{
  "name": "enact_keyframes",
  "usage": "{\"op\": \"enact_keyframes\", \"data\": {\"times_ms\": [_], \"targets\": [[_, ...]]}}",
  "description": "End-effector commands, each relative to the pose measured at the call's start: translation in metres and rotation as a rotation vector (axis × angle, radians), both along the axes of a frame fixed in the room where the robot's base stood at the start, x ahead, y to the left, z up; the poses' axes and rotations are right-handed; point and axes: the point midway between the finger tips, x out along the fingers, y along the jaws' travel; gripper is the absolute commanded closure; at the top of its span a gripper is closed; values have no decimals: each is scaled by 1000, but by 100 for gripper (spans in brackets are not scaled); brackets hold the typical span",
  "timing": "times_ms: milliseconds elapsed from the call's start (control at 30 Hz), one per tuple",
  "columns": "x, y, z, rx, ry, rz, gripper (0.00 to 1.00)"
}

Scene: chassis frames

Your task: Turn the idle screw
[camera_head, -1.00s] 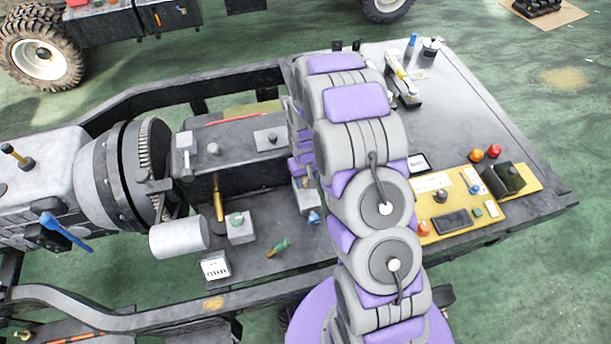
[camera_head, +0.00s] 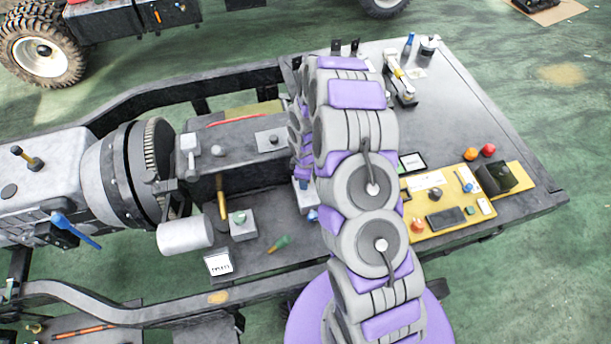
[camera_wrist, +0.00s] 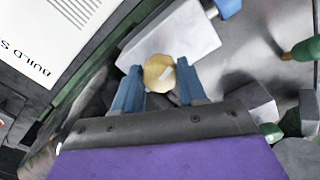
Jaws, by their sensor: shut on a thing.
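A brass faceted screw head (camera_wrist: 159,73) with a pale slot-like mark shows in the wrist view; I take it as the idle screw. My gripper (camera_wrist: 157,84) has two blue fingers, one on each side of the screw head, and is shut on it. A light grey block (camera_wrist: 185,35) lies just beyond the screw head. In the head view my own arm hides the gripper and the screw.
A white printed sheet (camera_wrist: 50,35) lies left in the wrist view. A green-handled tool (camera_head: 279,243) and a grey block with a green knob (camera_head: 242,225) sit on the chassis deck. A yellow panel (camera_head: 440,228) with knobs stands right of my arm.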

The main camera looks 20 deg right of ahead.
Motion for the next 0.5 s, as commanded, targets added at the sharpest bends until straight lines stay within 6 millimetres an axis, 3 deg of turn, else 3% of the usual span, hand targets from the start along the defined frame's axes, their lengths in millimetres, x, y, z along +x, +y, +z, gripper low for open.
{"op": "enact_keyframes", "data": {"times_ms": [500], "targets": [[6,0,2,-2,-12,482,89]]}}
